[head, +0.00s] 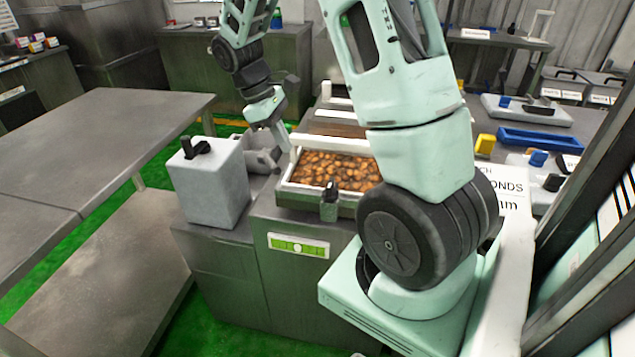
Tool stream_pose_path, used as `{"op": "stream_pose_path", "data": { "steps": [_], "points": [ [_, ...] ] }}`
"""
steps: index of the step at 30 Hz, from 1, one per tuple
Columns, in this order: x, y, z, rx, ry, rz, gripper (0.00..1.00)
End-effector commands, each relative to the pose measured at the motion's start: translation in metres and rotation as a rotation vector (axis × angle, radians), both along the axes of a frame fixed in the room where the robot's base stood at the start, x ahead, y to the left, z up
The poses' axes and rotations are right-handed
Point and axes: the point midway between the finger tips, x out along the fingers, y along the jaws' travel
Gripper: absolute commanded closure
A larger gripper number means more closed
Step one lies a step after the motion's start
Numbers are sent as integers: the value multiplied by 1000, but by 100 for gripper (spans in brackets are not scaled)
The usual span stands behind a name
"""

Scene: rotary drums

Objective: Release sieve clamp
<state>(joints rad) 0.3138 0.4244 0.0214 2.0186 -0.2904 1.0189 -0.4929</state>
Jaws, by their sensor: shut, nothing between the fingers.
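A sieve tray (294,187) with a pale frame holds orange-brown pieces and sits on a grey metal machine. A small dark clamp (330,190) stands upright at the tray's front edge; whether it is latched is too small to tell. My gripper (281,140) is shut and empty, pointing down near the tray's back left corner. It is apart from the clamp, behind and to the left of it. My arm hides the tray's right side and anything fixed there.
A grey box (208,185) with a black handle stands left of the tray, close to my gripper. A bare metal table (90,150) is at the left. A blue tray (540,140) and black-handled pieces lie on the right-hand bench. Green floor shows between the tables.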

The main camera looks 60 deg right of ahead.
Motion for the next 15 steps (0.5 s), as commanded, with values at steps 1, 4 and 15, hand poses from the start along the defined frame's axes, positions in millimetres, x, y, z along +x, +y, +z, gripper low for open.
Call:
{"op": "stream_pose_path", "data": {
  "steps": [1, 4, 15],
  "points": [
    [0, -2, 0, -1, 2, -2, 100],
    [0, -2, 0, -1, 2, -1, 100],
    [-7, -3, -16, 1, 5, -1, 100]
  ]
}}
